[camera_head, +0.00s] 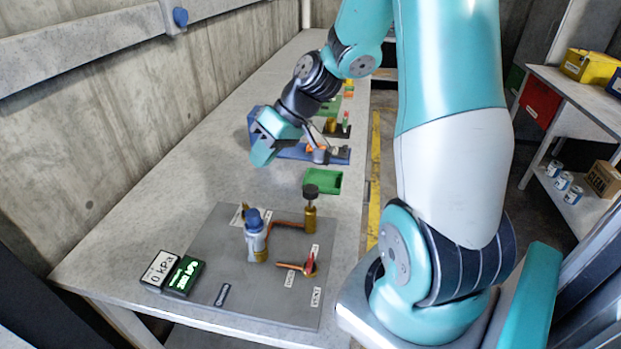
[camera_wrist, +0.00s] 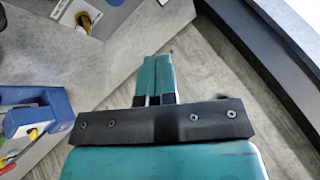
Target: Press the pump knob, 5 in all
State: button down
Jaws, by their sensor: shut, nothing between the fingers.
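The grey plate (camera_head: 225,290) lies at the near end of the bench. On it stand an upright brass post with a dark round knob (camera_head: 311,190), a silver cylinder with a blue cap (camera_head: 255,235), and a red-handled valve (camera_head: 309,264). Which one is the pump is not labelled legibly; the dark knob looks like a push knob. My gripper (camera_head: 263,152) is beyond the plate, over the bench, apart from all of these. In the wrist view its fingers (camera_wrist: 158,72) are together and empty.
A green tray (camera_head: 322,181) lies just behind the plate. A blue fixture (camera_head: 315,153) with small parts is behind it, close to my gripper. The concrete wall (camera_head: 90,120) borders the bench on the left. A shelf (camera_head: 575,105) stands at right.

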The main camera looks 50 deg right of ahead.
aim_at(312, 187)
jog(key=d+f+m+t+h+p, duration=0.1)
jog(key=d+f+m+t, duration=0.2)
jog(key=d, duration=1)
jog(key=shift+s+d+p, duration=0.3)
jog(key=shift+d+p, duration=0.05)
jog(key=shift+f, duration=0.15)
notch_tip(312, 187, down, 9)
jog(key=b, duration=0.6)
jog(key=shift+b, duration=0.35)
dwell(0.6)
jog(key=shift+f+b, duration=0.25)
jog(key=shift+b, duration=0.15)
